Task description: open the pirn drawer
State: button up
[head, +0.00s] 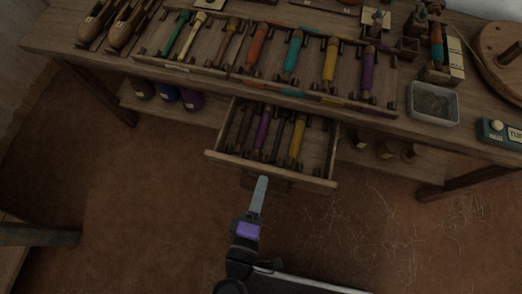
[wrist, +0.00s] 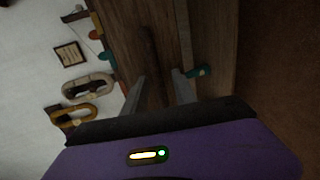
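The pirn drawer (head: 310,181) is pulled out from under the table in the head view. It holds several pirns, among them a purple one (head: 263,128) and a yellow one (head: 297,137). My gripper (head: 263,180) is at the middle of the drawer front, by its dark handle (head: 277,183), which it partly hides. In the wrist view my gripper (wrist: 158,76) has its two fingers apart, with a dark bar (wrist: 150,55), apparently the handle, between them. I see a gap beside the bar, and firm contact does not show.
The wooden table (head: 60,35) above carries trays of coloured pirns, shuttles, a clear tub (head: 433,103) and a round wooden wheel (head: 500,55). Dark jars (head: 166,95) stand on the lower shelf. The floor in front is clear apart from loose threads (head: 385,230).

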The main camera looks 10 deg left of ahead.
jog(key=v, duration=0.7)
jog(key=shift+s+p, duration=0.25)
jog(key=shift+p, duration=0.2)
